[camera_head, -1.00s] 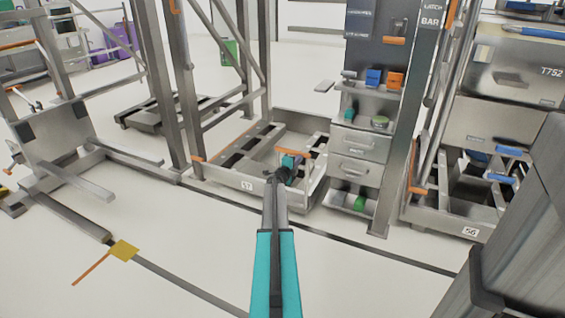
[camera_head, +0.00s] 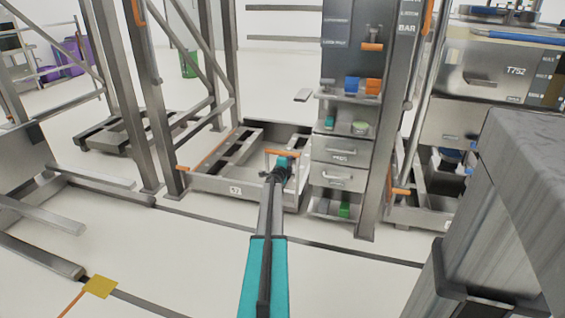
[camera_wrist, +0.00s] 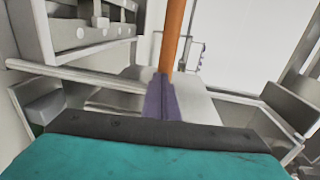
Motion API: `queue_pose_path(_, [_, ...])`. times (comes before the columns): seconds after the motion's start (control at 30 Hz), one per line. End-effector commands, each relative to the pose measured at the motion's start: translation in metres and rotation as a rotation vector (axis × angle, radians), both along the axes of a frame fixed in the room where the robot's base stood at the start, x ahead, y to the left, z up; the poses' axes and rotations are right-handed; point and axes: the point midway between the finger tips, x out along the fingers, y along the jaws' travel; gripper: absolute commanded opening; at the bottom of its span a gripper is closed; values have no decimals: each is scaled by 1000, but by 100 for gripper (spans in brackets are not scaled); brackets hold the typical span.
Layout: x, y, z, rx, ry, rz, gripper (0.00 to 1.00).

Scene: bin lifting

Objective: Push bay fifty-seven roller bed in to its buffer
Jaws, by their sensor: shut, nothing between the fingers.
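The bay fifty-seven roller bed (camera_head: 215,184) is a low grey metal frame on the floor between rack posts, with a "57" plate on its front. An orange bar handle (camera_head: 283,152) stands at its right side. My gripper (camera_head: 281,166), on a teal-sleeved arm, is at the handle, shut with nothing held. In the wrist view, the shut purple-grey fingers (camera_wrist: 161,98) point at the orange bar (camera_wrist: 174,35), overlapping its lower end; whether they touch it I cannot tell. The buffer cannot be made out at the bed's back.
A drawer column (camera_head: 339,166) stands close right of the bed. Farther right is a unit marked T752 (camera_head: 490,72). Rack posts (camera_head: 155,110) rise left of the bed. A yellow floor plate (camera_head: 100,287) lies at front left.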

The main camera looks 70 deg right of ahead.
Motion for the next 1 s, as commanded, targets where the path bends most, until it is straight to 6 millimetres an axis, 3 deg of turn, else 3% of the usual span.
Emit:
queue_pose_path(0.57, [14,13,-1,0,0,14,0])
queue_pose_path(1.0, [11,52,-5,0,0,12,0])
